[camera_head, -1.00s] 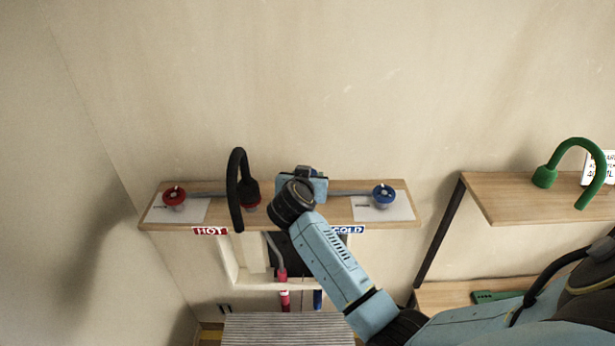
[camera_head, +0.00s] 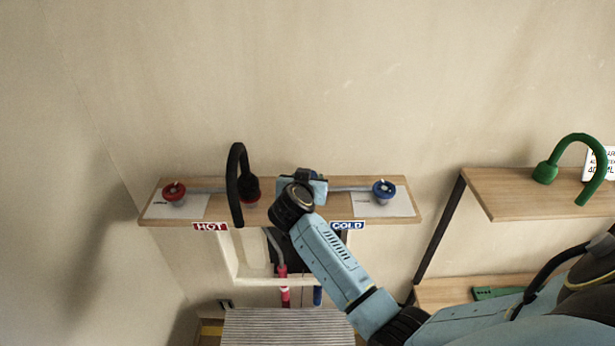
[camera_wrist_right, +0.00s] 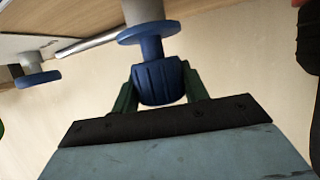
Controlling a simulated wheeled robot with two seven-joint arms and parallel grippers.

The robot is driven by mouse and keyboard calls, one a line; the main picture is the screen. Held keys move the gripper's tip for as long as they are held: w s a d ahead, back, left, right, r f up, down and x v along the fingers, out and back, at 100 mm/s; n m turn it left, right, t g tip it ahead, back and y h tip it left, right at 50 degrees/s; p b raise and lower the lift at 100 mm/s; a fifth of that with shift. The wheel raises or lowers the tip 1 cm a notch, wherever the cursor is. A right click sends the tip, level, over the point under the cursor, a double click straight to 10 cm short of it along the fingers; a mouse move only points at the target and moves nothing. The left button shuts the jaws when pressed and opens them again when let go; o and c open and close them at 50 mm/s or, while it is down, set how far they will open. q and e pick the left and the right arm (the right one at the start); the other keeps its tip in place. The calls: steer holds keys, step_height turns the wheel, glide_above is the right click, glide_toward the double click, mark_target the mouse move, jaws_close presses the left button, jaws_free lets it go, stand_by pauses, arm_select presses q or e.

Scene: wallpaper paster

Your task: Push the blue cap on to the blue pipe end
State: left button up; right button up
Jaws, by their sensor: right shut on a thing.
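In the right wrist view, my right gripper (camera_wrist_right: 158,84) is shut on a ribbed blue cap (camera_wrist_right: 159,83), with a green finger on each side. The blue pipe end (camera_wrist_right: 149,33), with a wide round flange and a grey part behind it, lies directly in line with the cap. The two look to be touching or nearly so; I cannot tell how far the cap sits on. In the head view, my right arm reaches to the middle of the wooden shelf and its wrist hides the gripper and cap. My left gripper is not in view.
The shelf (camera_head: 240,214) carries a red knob (camera_head: 174,192), a blue knob (camera_head: 384,190) and a black curved spout (camera_head: 234,185). Red and blue pipes (camera_head: 318,296) stand below. A second shelf (camera_head: 500,205) with a green spout (camera_head: 546,172) is at right.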

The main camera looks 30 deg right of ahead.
steer(key=shift+f, duration=1.1)
steer(key=o, duration=1.5)
steer(key=shift+c, duration=0.2)
steer(key=shift+r+p, duration=1)
steer(key=shift+r, duration=2.5)
